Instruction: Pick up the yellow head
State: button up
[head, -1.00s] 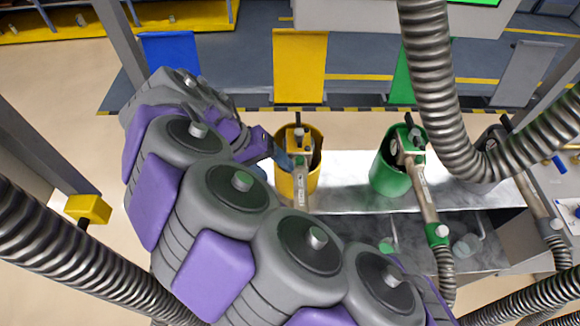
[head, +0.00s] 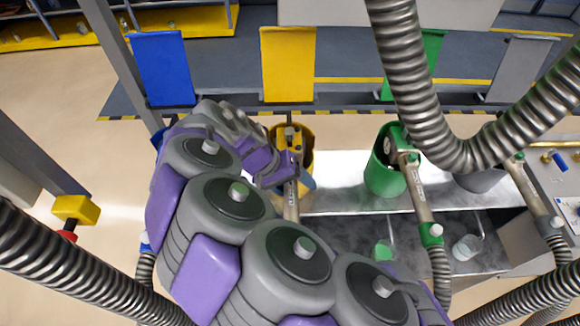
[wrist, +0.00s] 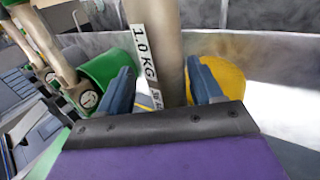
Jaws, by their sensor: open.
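The yellow head (head: 289,136) sits at the top of a beige tube, hung at the yellow holder (head: 309,146) on the metal bench. My gripper (head: 294,178) is over the tube just below the head, partly hidden by my arm. In the wrist view my gripper (wrist: 165,88) is open, with its two blue-grey fingers either side of the beige tube (wrist: 155,40), which carries a "1.0 KG" label. The fingers do not visibly close on it. The yellow holder (wrist: 222,75) shows behind the right finger. The yellow head itself is not clear in the wrist view.
A green head (head: 402,137) with its tube hangs at a green holder (head: 382,176) to the right. A grey holder (head: 480,178) stands further right. Thick ribbed hoses (head: 425,90) hang across the right side. A yellow block (head: 75,207) is on the left frame.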

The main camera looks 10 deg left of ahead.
jog(key=shift+d+r, duration=0.1)
jog(key=shift+d, duration=0.05)
jog(key=shift+a, duration=0.3)
jog(key=shift+c, duration=1.4)
jog(key=shift+a, duration=0.7)
jog(key=shift+c, duration=2.3)
jog(key=shift+d, duration=0.4)
jog(key=shift+c, duration=1.4)
jog(key=shift+a, duration=0.1)
grip_shut()
jog(key=shift+f, duration=0.2)
